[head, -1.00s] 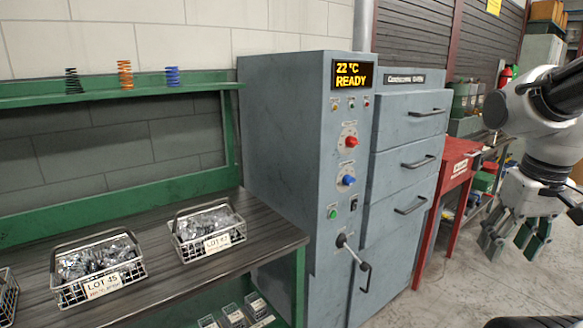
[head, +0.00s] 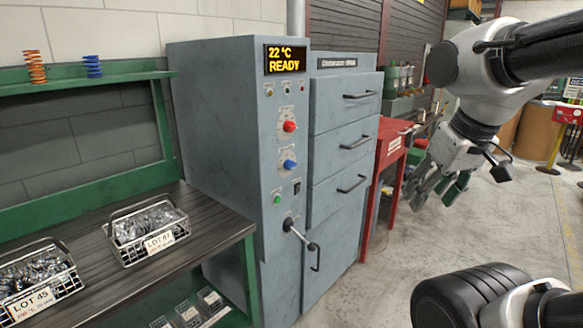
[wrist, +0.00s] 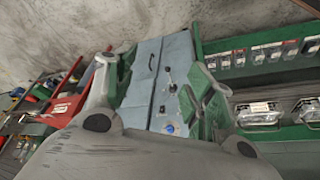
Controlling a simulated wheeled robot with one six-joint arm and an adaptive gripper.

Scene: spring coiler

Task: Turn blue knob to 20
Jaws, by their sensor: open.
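The blue knob (head: 289,165) sits on the front panel of the grey oven cabinet (head: 222,130), below a red knob (head: 289,126). The display (head: 286,60) above reads 22 °C READY. The dial marks around the blue knob are too small to read. My gripper (head: 436,190) is open and empty, to the right of the panel and well apart from the knob. In the wrist view the blue knob (wrist: 168,128) shows between the spread fingers of my gripper (wrist: 160,85).
A crank handle (head: 302,240) juts out below the knobs. Drawers (head: 340,140) stand right of the panel, then a red table (head: 388,150). A workbench (head: 190,210) with wire baskets (head: 145,232) is at left. The floor (head: 370,275) in front of the drawers is clear.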

